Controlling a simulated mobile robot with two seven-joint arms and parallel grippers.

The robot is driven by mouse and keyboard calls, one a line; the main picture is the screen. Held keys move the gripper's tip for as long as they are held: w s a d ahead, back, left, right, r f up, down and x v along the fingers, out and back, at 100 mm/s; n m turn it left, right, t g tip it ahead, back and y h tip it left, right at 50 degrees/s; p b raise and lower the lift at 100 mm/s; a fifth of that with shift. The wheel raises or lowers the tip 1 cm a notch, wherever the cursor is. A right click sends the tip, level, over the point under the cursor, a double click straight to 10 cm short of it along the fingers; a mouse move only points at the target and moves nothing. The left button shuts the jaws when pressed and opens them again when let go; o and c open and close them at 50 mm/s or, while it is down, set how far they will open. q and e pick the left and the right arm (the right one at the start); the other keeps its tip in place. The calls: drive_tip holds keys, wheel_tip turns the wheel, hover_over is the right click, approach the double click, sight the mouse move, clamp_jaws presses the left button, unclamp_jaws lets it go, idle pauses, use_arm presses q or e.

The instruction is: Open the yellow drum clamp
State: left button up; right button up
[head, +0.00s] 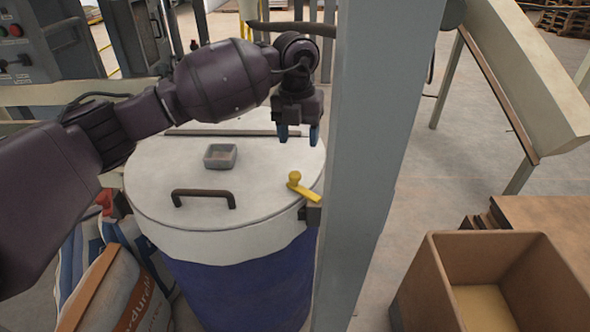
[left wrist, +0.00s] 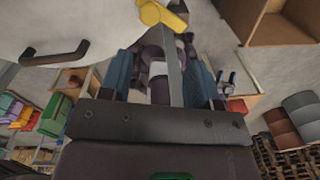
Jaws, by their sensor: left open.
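The yellow drum clamp (head: 303,187) is a short lever with a round knob, at the right edge of the pale lid (head: 245,200) of a blue drum (head: 245,285). It also shows at the top of the left wrist view (left wrist: 165,15). My left gripper (head: 298,135) hangs over the far right part of the lid with its blue fingers pointing down. In the left wrist view, the clamp lies ahead of the open fingers (left wrist: 160,75). My right gripper is not clearly seen.
A grey post (head: 375,150) stands right beside the clamp. The lid carries a dark handle (head: 204,195) and a small grey box (head: 221,156). A brown open bin (head: 440,285) stands at lower right; sacks (head: 120,295) lie at lower left.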

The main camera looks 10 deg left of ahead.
sight(295, 174)
use_arm(q)
drive_tip(key=shift+y, duration=0.3)
drive_tip(key=f, duration=0.7)
drive_tip(key=a+f, duration=0.1)
drive_tip(key=f, duration=0.2)
drive_tip(key=shift+w+f+b, duration=0.15)
drive_tip(key=shift+w+b, duration=0.05)
drive_tip(key=shift+b, duration=0.2)
clamp_jaws()
